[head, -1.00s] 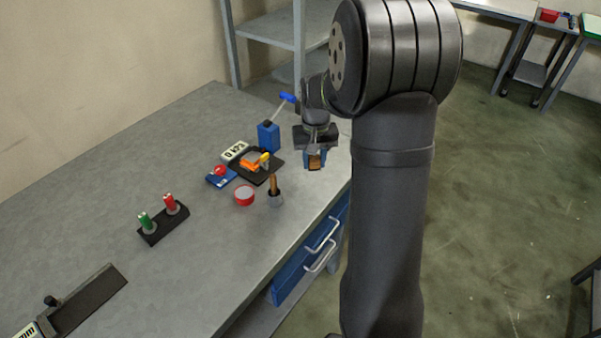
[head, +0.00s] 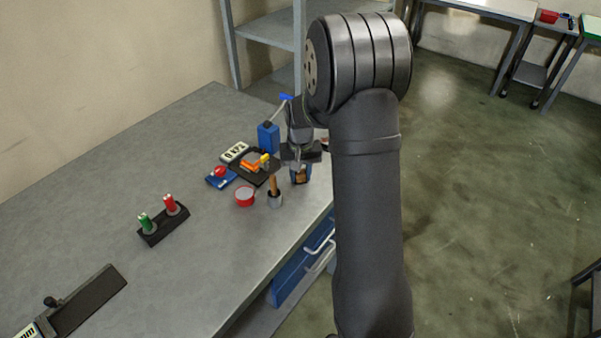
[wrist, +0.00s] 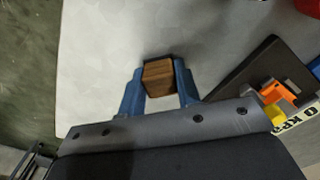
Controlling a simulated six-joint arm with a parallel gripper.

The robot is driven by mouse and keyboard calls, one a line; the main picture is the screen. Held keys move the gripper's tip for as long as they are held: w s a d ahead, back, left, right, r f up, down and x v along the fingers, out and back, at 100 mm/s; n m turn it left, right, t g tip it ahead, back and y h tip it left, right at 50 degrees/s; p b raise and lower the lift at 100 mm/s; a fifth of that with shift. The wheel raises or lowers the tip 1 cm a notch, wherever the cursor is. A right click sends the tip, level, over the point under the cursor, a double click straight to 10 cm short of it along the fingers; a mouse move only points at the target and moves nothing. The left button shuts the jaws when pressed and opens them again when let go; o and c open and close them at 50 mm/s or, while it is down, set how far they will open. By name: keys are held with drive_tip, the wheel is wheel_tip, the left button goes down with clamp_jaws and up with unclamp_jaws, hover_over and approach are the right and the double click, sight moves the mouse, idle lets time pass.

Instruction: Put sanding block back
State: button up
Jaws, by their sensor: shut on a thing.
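The sanding block (wrist: 159,78), brown with a dark edge, is between the blue fingers of my gripper (wrist: 159,88) in the wrist view. My gripper is shut on it. In the head view my gripper (head: 300,176) points down over the bench, just right of a small grey cup holding a brown-handled tool (head: 274,190). The block (head: 299,178) shows there only as a small brown patch between the fingers. Whether its underside touches the bench I cannot tell.
A black tray (head: 264,178) with orange and yellow items lies left of my gripper, by a blue bottle (head: 268,138). A red-and-white round container (head: 245,196) and a black holder with red and green pieces (head: 163,233) stand further left. The bench (head: 215,270) is clear toward the front.

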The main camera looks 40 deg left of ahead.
sight(301, 172)
drive_tip(key=o, duration=0.9)
drive_tip(key=shift+o, duration=0.2)
wheel_tip(301, 172, up, 12)
drive_tip(key=shift+r, duration=0.15)
wheel_tip(301, 172, down, 12)
drive_tip(key=shift+r, duration=1.75)
drive_tip(key=shift+f, duration=0.1)
